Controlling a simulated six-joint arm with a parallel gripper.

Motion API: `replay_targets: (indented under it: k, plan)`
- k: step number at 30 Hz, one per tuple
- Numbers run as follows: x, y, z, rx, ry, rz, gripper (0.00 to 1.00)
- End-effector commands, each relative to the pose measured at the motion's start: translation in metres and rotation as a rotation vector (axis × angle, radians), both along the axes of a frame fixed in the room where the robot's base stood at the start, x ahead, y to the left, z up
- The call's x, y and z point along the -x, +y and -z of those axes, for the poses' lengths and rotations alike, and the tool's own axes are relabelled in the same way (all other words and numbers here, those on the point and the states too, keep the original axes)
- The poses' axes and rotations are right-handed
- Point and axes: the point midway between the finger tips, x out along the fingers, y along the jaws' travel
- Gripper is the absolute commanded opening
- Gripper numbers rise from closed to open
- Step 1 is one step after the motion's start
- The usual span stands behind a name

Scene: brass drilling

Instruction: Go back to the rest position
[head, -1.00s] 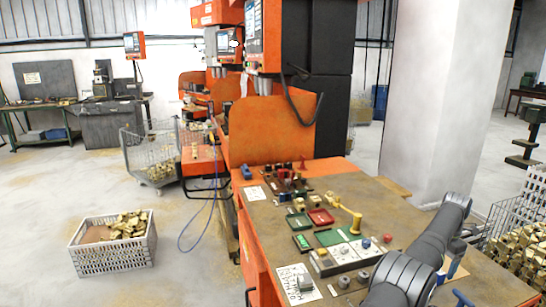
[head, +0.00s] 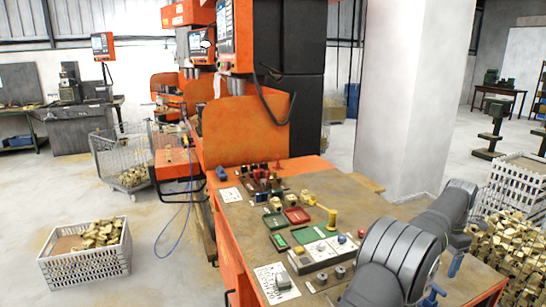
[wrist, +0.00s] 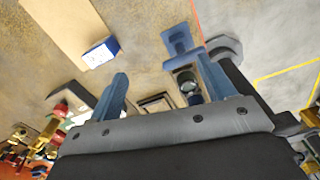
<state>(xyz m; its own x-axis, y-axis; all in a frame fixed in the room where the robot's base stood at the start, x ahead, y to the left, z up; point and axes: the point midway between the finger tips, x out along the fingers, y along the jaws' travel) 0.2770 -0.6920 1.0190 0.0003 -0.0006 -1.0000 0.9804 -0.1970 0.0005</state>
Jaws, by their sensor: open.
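My gripper (wrist: 163,90) shows in the wrist view with its two blue fingers apart and nothing between them. Below it is a worn brownish surface with a tan board (wrist: 68,28), a small blue-and-white box (wrist: 101,52) and a blue part (wrist: 180,42) near the right finger.
The bench holds green trays (head: 315,235), a red tray (head: 297,215), a yellow part (head: 328,216) and a control box (head: 325,252). An orange machine (head: 245,130) stands behind. Crates of brass parts stand at left (head: 85,265) and right (head: 490,215).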

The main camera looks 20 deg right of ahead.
Motion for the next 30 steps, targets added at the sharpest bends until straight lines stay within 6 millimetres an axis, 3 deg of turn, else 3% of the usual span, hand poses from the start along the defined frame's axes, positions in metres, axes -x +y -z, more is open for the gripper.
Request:
replay_targets:
  k: [30]
  plan:
    - [-0.011, 0.069, -0.011, 0.000, 0.000, 0.778, 0.76]
